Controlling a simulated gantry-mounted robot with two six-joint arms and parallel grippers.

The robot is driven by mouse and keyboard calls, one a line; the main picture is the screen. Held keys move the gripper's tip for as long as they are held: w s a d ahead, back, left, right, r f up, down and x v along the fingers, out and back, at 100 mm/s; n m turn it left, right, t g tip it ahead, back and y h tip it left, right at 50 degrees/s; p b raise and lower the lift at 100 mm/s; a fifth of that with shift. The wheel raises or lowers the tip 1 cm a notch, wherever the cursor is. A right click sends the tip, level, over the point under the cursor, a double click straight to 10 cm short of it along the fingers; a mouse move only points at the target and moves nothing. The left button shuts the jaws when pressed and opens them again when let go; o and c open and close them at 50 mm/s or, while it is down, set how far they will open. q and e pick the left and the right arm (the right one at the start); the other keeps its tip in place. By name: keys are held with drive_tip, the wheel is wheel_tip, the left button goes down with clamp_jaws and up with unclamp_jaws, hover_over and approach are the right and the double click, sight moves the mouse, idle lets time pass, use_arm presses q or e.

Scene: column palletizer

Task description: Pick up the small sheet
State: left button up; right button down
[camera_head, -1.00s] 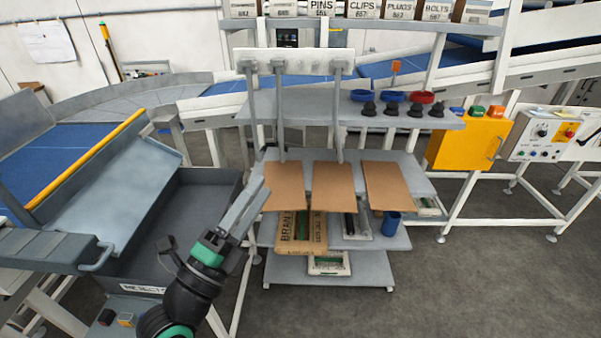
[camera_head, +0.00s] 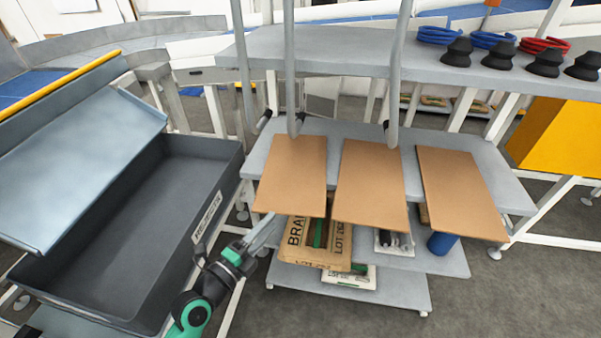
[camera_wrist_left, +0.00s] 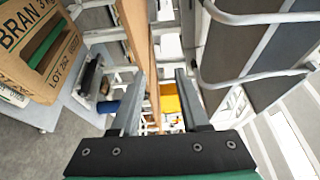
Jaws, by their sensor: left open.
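Three flat brown sheets lie side by side on the grey upper shelf (camera_head: 232,200), overhanging its front edge: a left sheet (camera_head: 292,175), a middle sheet (camera_head: 370,185) and a right sheet (camera_head: 460,193). The left one looks slightly the smallest. My left gripper (camera_head: 268,228) is just below and left of the left sheet's front edge, open and holding nothing. In the left wrist view its two fingers (camera_wrist_left: 160,95) stand apart, with a brown sheet (camera_wrist_left: 138,35) seen edge-on beyond them. My right gripper is not in view.
A dark grey bin (camera_head: 190,165) stands close on the left. Below the sheets are a BRAN box (camera_head: 300,245) and a blue cup (camera_head: 441,244). Black suction cups (camera_head: 545,64) line a higher shelf.

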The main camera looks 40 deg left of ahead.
use_arm(q)
drive_tip(key=b, duration=0.2)
approach(287, 204)
drive_tip(key=shift+y, duration=0.3)
drive_tip(key=w, duration=0.6)
drive_tip(key=w+a, duration=0.1)
drive_tip(key=w, duration=0.3)
drive_tip(key=shift+w+f, duration=0.1)
drive_tip(key=shift+d, duration=0.1)
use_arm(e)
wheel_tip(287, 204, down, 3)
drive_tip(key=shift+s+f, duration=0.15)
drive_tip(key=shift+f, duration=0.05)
use_arm(q)
drive_tip(key=shift+c, duration=0.3)
clamp_jaws()
